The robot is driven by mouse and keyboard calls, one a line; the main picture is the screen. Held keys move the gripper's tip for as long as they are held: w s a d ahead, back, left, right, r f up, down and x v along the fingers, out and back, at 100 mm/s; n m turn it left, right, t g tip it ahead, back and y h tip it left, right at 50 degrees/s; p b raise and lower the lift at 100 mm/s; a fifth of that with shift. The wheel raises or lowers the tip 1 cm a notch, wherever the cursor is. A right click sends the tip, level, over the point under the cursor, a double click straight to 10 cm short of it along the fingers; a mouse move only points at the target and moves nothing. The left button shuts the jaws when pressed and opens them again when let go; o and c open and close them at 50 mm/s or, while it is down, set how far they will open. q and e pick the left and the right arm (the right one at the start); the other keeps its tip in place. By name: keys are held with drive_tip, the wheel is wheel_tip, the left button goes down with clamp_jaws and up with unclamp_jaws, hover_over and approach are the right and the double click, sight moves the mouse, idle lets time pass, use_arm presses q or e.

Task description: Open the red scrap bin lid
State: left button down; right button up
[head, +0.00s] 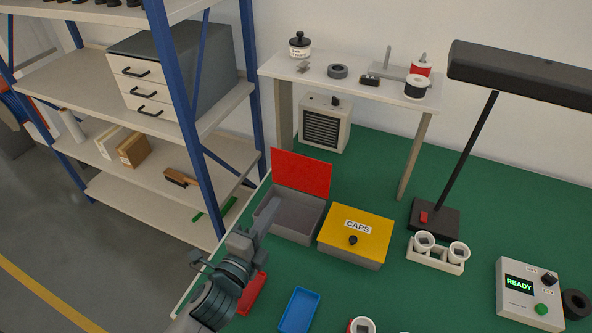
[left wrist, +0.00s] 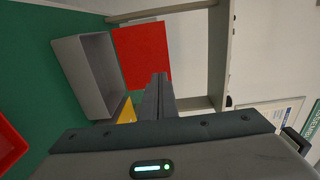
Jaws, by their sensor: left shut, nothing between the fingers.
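The red scrap bin is a grey box (head: 291,222) on the green bench, left of the yellow CAPS bin. Its red lid (head: 301,173) stands raised at the back edge, so the bin is open and looks empty inside. The left wrist view also shows the grey box (left wrist: 84,72) and the raised red lid (left wrist: 141,55). My left gripper (head: 270,194) is shut and empty, in front of the bin's left side in the head view; its closed fingers show in the left wrist view (left wrist: 158,92). Whether it touches the bin I cannot tell. My right gripper is not in view.
The yellow-lidded CAPS bin (head: 356,227) is closed beside the red one. A blue tray (head: 299,310) and a red tray (head: 252,294) lie in front. A shelf rack (head: 185,110) stands at left, a lamp base (head: 434,217) at right, and a raised shelf (head: 350,82) behind.

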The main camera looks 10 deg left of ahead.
use_arm(q)
drive_tip(key=p, duration=0.4)
approach(301, 161)
drive_tip(key=w, duration=0.3)
drive_tip(key=w+d, duration=0.1)
drive_tip(key=w, duration=0.1)
drive_tip(key=shift+f, duration=0.2)
drive_tip(key=shift+w+d+f, duration=0.1)
drive_tip(key=shift+w+f, duration=0.05)
drive_tip(key=shift+w, duration=0.5)
drive_tip(key=shift+w+d+r+p, duration=0.1)
drive_tip(key=shift+w+r+p, duration=0.15)
drive_tip(key=shift+w+p, duration=0.25)
drive_tip(key=shift+w+d, duration=0.1)
drive_tip(key=shift+w, duration=0.5)
drive_tip(key=shift+s, duration=0.15)
